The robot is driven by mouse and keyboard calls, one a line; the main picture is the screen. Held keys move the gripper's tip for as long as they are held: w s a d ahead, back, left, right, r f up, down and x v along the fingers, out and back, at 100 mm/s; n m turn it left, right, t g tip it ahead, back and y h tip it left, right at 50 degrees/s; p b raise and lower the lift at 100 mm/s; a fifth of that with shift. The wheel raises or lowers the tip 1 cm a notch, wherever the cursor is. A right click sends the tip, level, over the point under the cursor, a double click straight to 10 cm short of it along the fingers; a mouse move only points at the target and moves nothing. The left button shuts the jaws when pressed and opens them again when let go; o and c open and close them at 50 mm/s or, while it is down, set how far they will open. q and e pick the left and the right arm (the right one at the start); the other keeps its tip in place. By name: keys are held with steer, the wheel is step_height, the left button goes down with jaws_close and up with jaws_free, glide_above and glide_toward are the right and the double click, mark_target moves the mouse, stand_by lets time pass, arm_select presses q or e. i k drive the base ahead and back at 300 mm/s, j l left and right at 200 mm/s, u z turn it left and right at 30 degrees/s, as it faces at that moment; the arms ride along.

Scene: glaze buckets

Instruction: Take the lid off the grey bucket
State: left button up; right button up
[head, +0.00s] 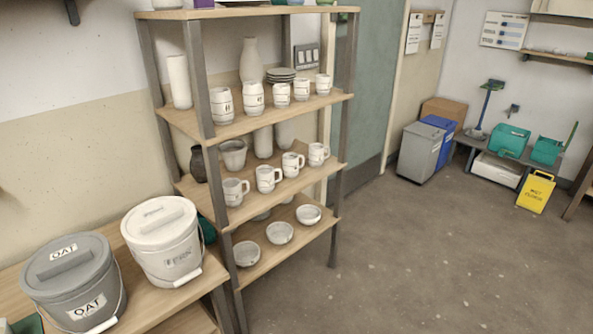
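The grey bucket (88,302) stands at the lower left on a wooden bench. Its grey lid (66,261) is on it, with a raised bar handle across the top and an "OAT" label. A second "OAT" label is on its side. A wire handle with a white grip hangs at its front. Neither of my grippers is in view.
A white lidded bucket (162,250) stands right beside the grey one. A wooden shelf unit (190,125) with mugs, bowls and vases rises to the right of the bench (160,303). Open floor (430,260) lies to the right. Bins (419,153) and a yellow sign (536,191) stand farther back.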

mark_target(68, 262)
steer(key=u, duration=1.5)
